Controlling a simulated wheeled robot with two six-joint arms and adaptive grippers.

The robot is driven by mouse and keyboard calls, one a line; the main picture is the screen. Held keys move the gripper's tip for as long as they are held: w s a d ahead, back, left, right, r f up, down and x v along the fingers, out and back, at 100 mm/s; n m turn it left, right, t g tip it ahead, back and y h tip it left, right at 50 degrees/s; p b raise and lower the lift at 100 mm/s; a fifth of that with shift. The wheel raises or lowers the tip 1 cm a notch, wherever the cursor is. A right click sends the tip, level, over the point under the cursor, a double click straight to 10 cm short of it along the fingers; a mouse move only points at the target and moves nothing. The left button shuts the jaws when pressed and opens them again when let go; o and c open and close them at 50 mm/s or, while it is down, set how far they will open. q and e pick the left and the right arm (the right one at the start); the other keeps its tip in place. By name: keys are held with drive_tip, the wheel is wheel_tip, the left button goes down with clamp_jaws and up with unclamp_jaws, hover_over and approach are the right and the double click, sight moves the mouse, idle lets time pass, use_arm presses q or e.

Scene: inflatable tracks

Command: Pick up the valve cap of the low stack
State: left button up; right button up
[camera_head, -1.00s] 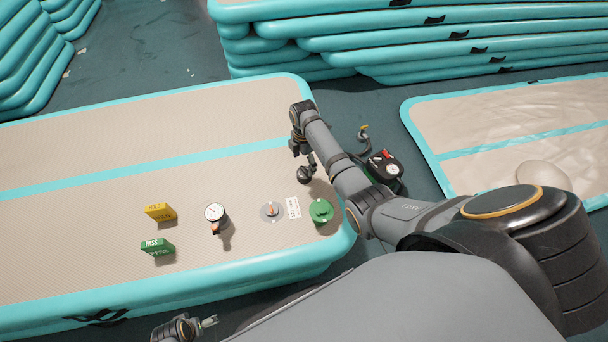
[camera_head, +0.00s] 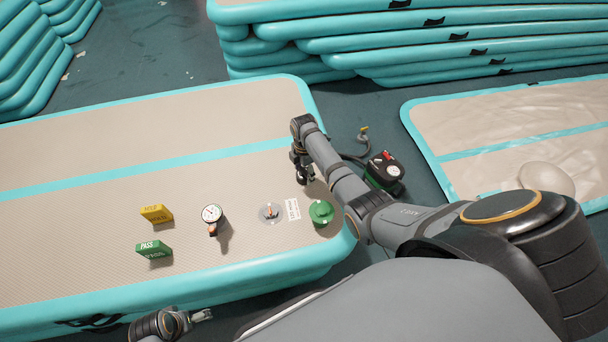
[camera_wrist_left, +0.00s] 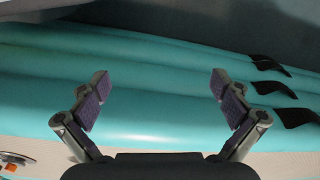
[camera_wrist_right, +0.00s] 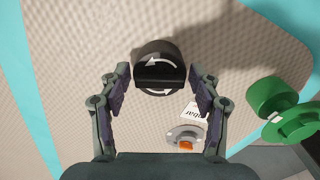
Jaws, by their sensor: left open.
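In the right wrist view a black valve cap (camera_wrist_right: 160,66) with white curved arrows on it lies near the beige mat top, between the fingertips of my right gripper (camera_wrist_right: 159,72). The fingers are open, with a gap on each side of the cap. In the head view my right gripper (camera_head: 302,174) is low over the mat's right part, and the cap cannot be told apart from the dark fingers. My left gripper (camera_head: 203,315) is off the mat's front edge; its wrist view shows the fingers (camera_wrist_left: 160,86) open and empty, facing the teal mat side.
On the low mat stack (camera_head: 80,235) stand a green cap (camera_head: 321,212), a grey valve disc (camera_head: 270,213), a white label (camera_head: 292,209), a gauge (camera_head: 212,214), a yellow block (camera_head: 156,214) and a green PASS block (camera_head: 154,249). A pump (camera_head: 384,171) lies beyond the right edge.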

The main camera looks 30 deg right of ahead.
drive_tip(key=c, duration=0.5)
drive_tip(key=shift+c, duration=0.2)
